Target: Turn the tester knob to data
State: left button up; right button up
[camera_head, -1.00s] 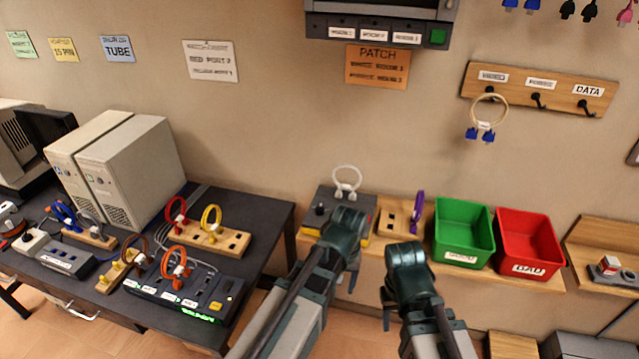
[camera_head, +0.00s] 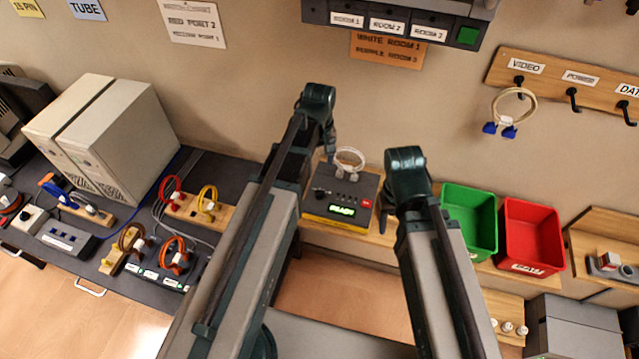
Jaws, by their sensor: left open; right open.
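The tester (camera_head: 352,224) is a dark grey box with a yellowish front on the wooden shelf in the middle. It has a lit green display (camera_head: 341,211), a red button and small controls on top. A dark knob (camera_head: 320,192) sits on its left side; I cannot read its setting. A white looped cable (camera_head: 349,160) stands at its back. My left gripper (camera_head: 330,146) is open, above and behind the tester's left side. My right gripper (camera_head: 389,215) is open, just right of the tester. Neither visibly holds anything.
Green (camera_head: 468,215) and red (camera_head: 531,235) bins stand right of the tester. A rack (camera_head: 555,80) with hooks and a hanging blue-ended cable is on the wall. A dark table (camera_head: 130,215) with computers and cables is at left. A panel (camera_head: 400,25) overhangs above.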

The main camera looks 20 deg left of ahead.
aim_at(319, 191)
pick_arm(q)
notch_tip(319, 191, down, 14)
jog(key=b, duration=1.3)
jog(key=shift+b, duration=0.4)
jog(key=shift+r, duration=0.1)
jog(key=shift+c, duration=0.2)
grip_shut()
